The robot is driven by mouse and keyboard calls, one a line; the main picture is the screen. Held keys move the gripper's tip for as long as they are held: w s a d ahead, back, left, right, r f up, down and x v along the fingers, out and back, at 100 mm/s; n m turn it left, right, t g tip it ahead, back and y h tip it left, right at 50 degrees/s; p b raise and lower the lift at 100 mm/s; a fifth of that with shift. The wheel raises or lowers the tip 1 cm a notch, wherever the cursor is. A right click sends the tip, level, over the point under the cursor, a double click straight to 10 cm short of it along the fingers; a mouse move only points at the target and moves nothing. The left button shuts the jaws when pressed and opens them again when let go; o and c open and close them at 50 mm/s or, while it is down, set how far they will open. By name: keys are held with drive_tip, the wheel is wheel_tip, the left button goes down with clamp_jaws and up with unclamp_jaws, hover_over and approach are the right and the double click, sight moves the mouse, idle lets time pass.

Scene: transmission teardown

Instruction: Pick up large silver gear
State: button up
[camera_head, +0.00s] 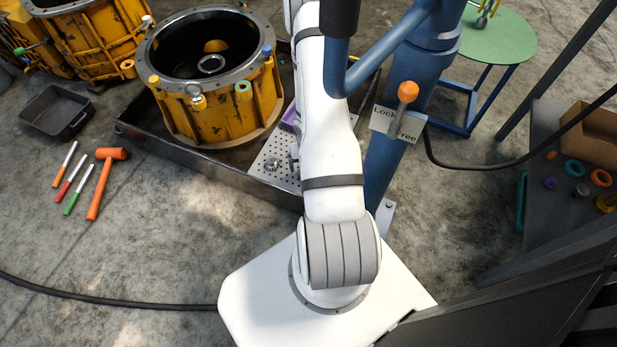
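I cannot pick out the large silver gear with certainty. A silver ring-shaped part (211,64) shows inside the open yellow housing (215,115), which stands in a dark metal tray. A small silver part (272,164) lies on the perforated plate beside the housing, partly next to my white arm. Another small grey part (581,190) is on the dark bench at the right. My arm rises through the middle of the picture and runs out at the top edge.
A blue post with a lever and sign (398,122) stands right of my arm. A green round table (495,35) stands at the back right. Black cables cross the floor at left and hang at right.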

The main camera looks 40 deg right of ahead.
drive_tip(key=shift+s+f+b, duration=0.15)
drive_tip(key=shift+f+b, duration=1.4)
drive_tip(key=shift+f, duration=0.25)
drive_tip(key=c, duration=1.5)
